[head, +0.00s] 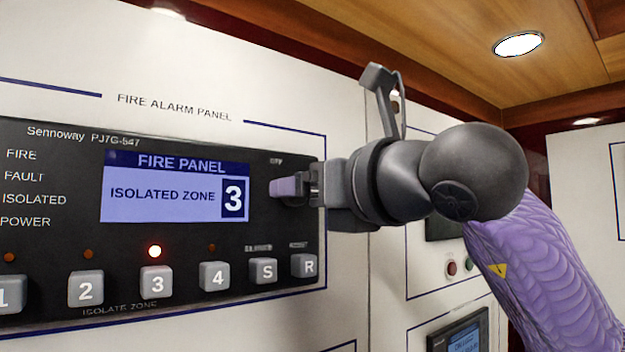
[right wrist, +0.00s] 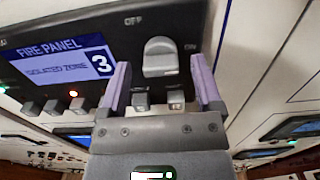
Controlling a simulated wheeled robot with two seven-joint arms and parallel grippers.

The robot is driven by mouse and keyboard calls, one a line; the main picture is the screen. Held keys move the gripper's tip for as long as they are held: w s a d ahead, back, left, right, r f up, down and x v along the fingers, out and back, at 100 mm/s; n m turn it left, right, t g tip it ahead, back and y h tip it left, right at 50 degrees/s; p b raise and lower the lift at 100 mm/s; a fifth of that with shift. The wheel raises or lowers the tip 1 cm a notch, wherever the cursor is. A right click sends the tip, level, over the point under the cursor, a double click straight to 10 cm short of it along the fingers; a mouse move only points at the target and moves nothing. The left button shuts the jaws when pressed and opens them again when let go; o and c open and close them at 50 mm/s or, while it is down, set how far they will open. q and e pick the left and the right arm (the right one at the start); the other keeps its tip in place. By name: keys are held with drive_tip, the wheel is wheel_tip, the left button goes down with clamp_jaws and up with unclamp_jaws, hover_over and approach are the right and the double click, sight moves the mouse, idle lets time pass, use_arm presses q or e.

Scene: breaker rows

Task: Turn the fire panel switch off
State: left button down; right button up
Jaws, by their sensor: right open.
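The fire panel (head: 60,140) is a black unit on a white wall, and its screen (head: 176,187) reads "FIRE PANEL, ISOLATED ZONE 3". Its switch is a grey rounded knob (right wrist: 160,57) in the right wrist view, with an OFF label to its upper left and an ON label to its right. I cannot tell which setting it is at. My right gripper (head: 288,188) is at the panel's right end and hides the knob in the head view. In the right wrist view the gripper (right wrist: 161,82) is open, its purple fingers on either side of the knob. Contact is unclear.
Numbered grey buttons (head: 155,282) plus S and R run along the panel's lower edge, close below my gripper. The lamp (head: 155,251) above button 3 is lit red. Another panel with a screen (head: 462,335) and small red and green buttons (head: 452,267) are to the right.

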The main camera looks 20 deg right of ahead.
drive_tip(key=shift+w+f, duration=0.1)
drive_tip(key=shift+w, duration=0.15)
drive_tip(key=c, duration=0.6)
clamp_jaws()
drive_tip(key=shift+n, duration=0.4)
drive_tip(key=n, duration=1.6)
drive_tip(key=shift+n+b, duration=0.3)
drive_tip(key=shift+n, duration=0.4)
